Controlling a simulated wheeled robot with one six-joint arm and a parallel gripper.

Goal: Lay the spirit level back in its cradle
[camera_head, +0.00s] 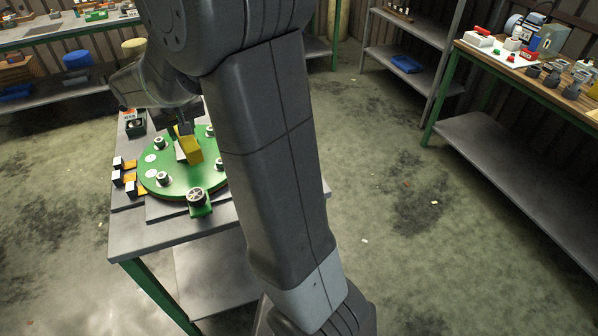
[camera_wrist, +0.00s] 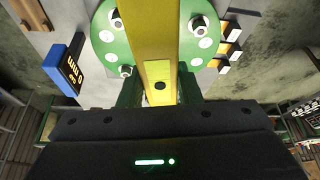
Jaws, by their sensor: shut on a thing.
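The spirit level is a yellow bar (camera_wrist: 150,35), held over the green round disc (camera_head: 178,183). In the head view the yellow bar (camera_head: 193,149) hangs tilted below my wrist. My gripper (camera_wrist: 160,88) is shut on it, with one finger on each side; in the head view my gripper (camera_head: 184,128) is partly hidden by my own arm. A brown wooden piece (camera_wrist: 28,13) shows at the upper left of the wrist view, cut off by the frame edge.
The disc carries several white-and-dark fittings and sits on a grey table (camera_head: 155,238). A blue-framed display (camera_wrist: 65,66) stands beside it. Small orange-and-white blocks (camera_head: 124,178) line the table's left side. A workbench (camera_head: 520,85) stands at the right, with clear floor between.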

